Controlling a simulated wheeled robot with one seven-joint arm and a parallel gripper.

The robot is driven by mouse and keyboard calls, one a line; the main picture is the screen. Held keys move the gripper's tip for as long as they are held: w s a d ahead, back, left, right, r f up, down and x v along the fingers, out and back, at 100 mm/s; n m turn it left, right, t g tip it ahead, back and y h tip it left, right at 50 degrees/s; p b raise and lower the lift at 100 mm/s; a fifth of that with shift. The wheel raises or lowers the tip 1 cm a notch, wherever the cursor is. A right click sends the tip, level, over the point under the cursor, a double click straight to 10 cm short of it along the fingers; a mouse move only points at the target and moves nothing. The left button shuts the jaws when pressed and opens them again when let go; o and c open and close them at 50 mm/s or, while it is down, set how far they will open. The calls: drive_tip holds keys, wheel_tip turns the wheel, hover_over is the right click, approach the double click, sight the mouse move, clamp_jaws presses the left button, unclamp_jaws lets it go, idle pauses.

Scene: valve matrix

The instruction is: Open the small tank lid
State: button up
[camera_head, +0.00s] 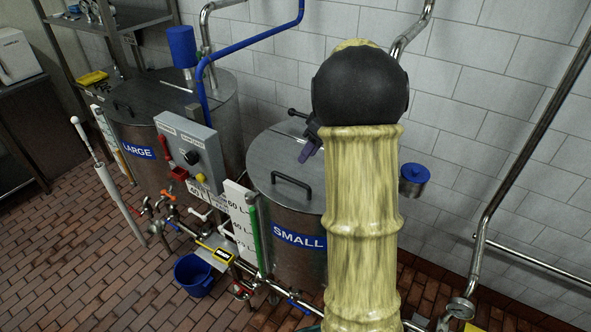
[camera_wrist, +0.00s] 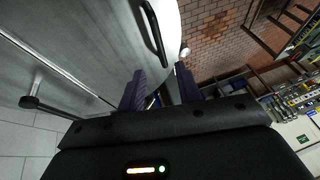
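The small tank (camera_head: 300,258) is a metal drum with a blue SMALL label. Its grey lid (camera_head: 262,157) lies flat on top, and a black bar handle (camera_head: 292,184) sits on the lid's front part. In the wrist view the lid (camera_wrist: 75,35) fills the left, with the handle (camera_wrist: 153,32) just beyond the fingertips. My gripper (camera_head: 309,150) is over the lid, behind the handle, partly hidden by my arm. In the wrist view my gripper (camera_wrist: 160,80) has its two purple fingers apart with nothing between them; the handle is not between them.
The large tank (camera_head: 150,125) stands to the left, with a grey control box (camera_head: 190,150) between the tanks. A blue pipe (camera_head: 250,42) passes above. A blue bucket (camera_head: 194,275) and pipes with valves are at the floor.

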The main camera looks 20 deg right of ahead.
drive_tip(key=p+x, duration=0.2)
drive_tip(key=x, duration=0.7)
drive_tip(key=shift+r, duration=0.1)
clamp_jaws()
